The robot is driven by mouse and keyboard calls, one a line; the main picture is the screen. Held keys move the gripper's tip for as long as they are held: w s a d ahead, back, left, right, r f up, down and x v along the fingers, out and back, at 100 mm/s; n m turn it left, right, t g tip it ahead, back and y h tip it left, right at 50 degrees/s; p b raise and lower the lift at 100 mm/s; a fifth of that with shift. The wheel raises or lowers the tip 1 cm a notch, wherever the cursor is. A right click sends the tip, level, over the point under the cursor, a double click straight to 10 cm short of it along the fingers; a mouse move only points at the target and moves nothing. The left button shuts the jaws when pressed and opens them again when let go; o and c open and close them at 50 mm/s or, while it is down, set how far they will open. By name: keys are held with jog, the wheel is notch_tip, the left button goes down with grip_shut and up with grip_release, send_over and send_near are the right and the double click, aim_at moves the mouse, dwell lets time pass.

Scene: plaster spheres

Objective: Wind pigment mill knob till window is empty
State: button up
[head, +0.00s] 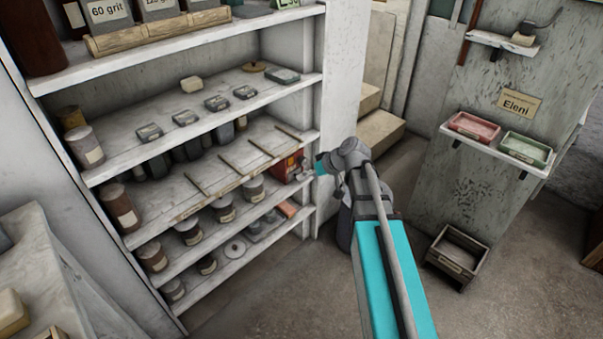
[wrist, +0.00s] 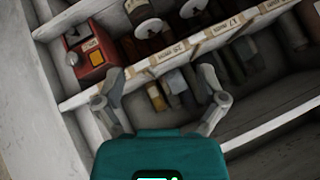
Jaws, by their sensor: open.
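The pigment mill is a small red box (head: 287,166) at the right end of a middle shelf in the head view. In the wrist view the red mill (wrist: 90,68) stands at the upper left.
Several labelled jars (head: 188,231) stand on the shelf below the mill. A white shelf upright (head: 335,60) borders the mill's right side. Thin sticks (head: 231,166) lie on the mill's shelf.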

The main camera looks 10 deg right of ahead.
jog(key=w+d+f+n+t+y+b, duration=0.1)
jog(key=w+d+f+t+y+b, duration=0.25)
jog(key=w+f+b, duration=0.75)
jog(key=t+b, duration=0.6)
jog(key=b, duration=1.2)
send_near(305, 163)
jog(key=v, duration=0.3)
jog(key=shift+r, duration=0.2)
jog(key=x, duration=1.3)
jog(key=shift+w+a, duration=0.25)
jog(key=shift+w, duration=0.05)
jog(key=c, duration=1.1)
jog(key=shift+a, duration=0.35)
jog(key=shift+c, duration=0.2)
jog(key=shift+d, duration=0.25)
